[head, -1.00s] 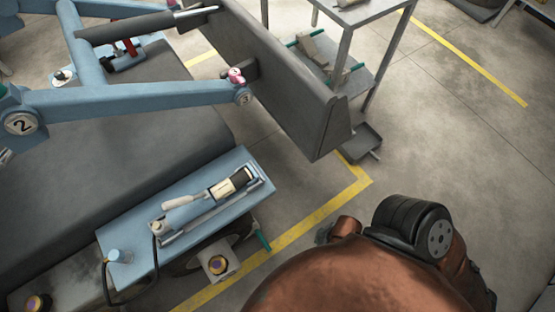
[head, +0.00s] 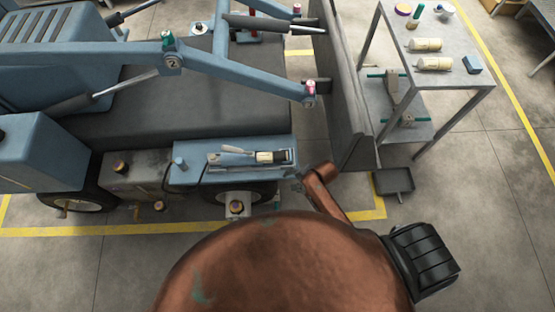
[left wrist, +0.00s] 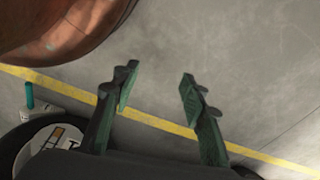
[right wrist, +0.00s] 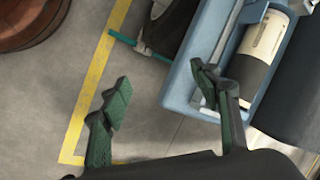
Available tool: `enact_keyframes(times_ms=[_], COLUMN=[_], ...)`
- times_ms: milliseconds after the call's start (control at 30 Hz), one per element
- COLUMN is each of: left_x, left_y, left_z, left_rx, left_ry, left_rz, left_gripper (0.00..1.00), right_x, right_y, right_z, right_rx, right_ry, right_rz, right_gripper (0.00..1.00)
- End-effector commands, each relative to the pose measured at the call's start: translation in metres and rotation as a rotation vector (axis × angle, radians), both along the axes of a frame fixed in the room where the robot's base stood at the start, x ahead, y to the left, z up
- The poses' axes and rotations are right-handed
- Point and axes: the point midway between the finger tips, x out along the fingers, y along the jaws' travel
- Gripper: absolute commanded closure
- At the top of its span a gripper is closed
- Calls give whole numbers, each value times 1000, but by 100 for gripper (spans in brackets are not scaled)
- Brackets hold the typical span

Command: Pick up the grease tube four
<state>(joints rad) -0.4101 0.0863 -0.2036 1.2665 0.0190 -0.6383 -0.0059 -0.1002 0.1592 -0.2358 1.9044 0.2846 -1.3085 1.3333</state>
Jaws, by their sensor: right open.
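A cream grease tube (head: 268,157) with a dark end lies in the blue tray (head: 190,174) on the machine's side. The tube also shows large in the right wrist view (right wrist: 263,38), at upper right. Two more cream tubes, one behind (head: 427,45) and one in front (head: 434,64), lie on the grey cart. I cannot read which tube is four. My right gripper (right wrist: 161,86) is open and empty, with its right finger over the blue tray's edge, beside the tube. My left gripper (left wrist: 158,88) is open and empty over the floor; the head view does not show it.
A dark upright plate (head: 347,90) stands between machine and cart. Blue machine arms (head: 235,70) cross above the dark bed. The floor at lower right is clear.

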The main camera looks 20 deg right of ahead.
Motion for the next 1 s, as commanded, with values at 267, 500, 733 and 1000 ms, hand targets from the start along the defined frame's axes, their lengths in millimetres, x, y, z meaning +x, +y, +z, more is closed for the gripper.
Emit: enact_keyframes(times_ms=[267, 500, 733, 1000], left_x=[-91, -131, -137, -142], left_y=[22, 27, 28, 28], left_z=[-19, -27, -37, -53], left_rx=[27, 31, 32, 32], left_ry=[60, 80, 86, 95], left_rz=[-21, -30, -31, -31], left_gripper=[60, 60, 60, 60], right_x=[88, 114, 123, 134], right_y=[15, 23, 30, 39], right_z=[66, 76, 54, 22], right_rx=[197, 275, 282, 278], right_ry=[109, 166, 172, 170], right_rz=[-441, -613, -628, -627], right_gripper=[43, 43, 43, 43])
